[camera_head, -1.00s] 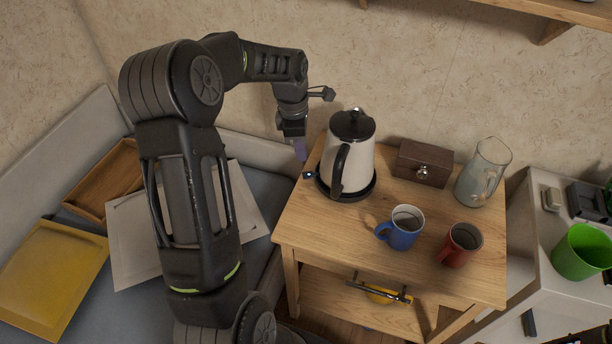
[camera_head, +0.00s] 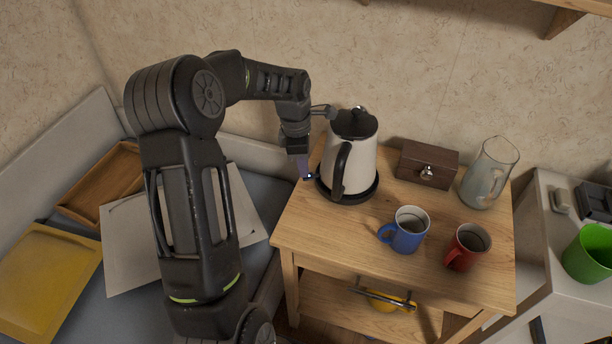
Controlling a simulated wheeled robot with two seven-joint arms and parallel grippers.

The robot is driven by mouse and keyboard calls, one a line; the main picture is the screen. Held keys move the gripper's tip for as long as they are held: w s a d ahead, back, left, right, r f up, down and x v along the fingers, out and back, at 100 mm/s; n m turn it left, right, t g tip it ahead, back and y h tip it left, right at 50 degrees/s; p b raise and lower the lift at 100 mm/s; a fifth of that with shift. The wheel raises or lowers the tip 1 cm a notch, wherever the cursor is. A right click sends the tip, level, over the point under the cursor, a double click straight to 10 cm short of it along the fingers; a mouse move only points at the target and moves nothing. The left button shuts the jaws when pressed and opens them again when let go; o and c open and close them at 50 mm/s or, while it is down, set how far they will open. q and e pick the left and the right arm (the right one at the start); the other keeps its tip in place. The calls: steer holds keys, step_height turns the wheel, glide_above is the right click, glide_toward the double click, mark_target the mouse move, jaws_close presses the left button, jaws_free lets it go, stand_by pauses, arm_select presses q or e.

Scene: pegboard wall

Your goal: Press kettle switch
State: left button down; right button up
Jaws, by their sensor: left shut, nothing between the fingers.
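The kettle (camera_head: 360,158) is cream with a black lid, handle and base. It stands upright on its black base (camera_head: 352,195) at the back left of the wooden table. A small switch with a bluish light (camera_head: 309,176) sticks out at the left of the base. My left gripper (camera_head: 304,175) is shut and empty, pointing down with its purplish fingertips right at the switch. I cannot tell whether they touch it. My right gripper does not show.
A blue mug (camera_head: 406,232) and a red mug (camera_head: 464,249) stand at the front of the table (camera_head: 340,235). A brown box (camera_head: 427,166) and a glass pitcher (camera_head: 488,175) stand at the back right. A green cup (camera_head: 588,255) is on the white cabinet. The wall is close behind.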

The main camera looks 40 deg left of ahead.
arm_select(q)
steer(key=shift+f+b, duration=0.5)
steer(key=shift+f, duration=0.3)
steer(key=shift+s, duration=0.1)
steer(key=shift+s+a+r, duration=0.15)
steer(key=shift+s+a, duration=0.05)
steer(key=shift+a, duration=0.1)
steer(key=shift+s+a+r+p, duration=0.2)
steer(key=shift+s+a+p, duration=0.1)
steer(key=shift+a, duration=0.2)
steer(key=shift+s+a+r+p, duration=0.2)
steer(key=shift+s+a, duration=0.1)
steer(key=shift+a, duration=0.15)
steer(key=shift+r, duration=0.1)
step_height(320, 180, up, 8)
steer(key=shift+s+a+f, duration=0.2)
steer(key=shift+a+f, duration=0.05)
steer(key=shift+a, duration=0.05)
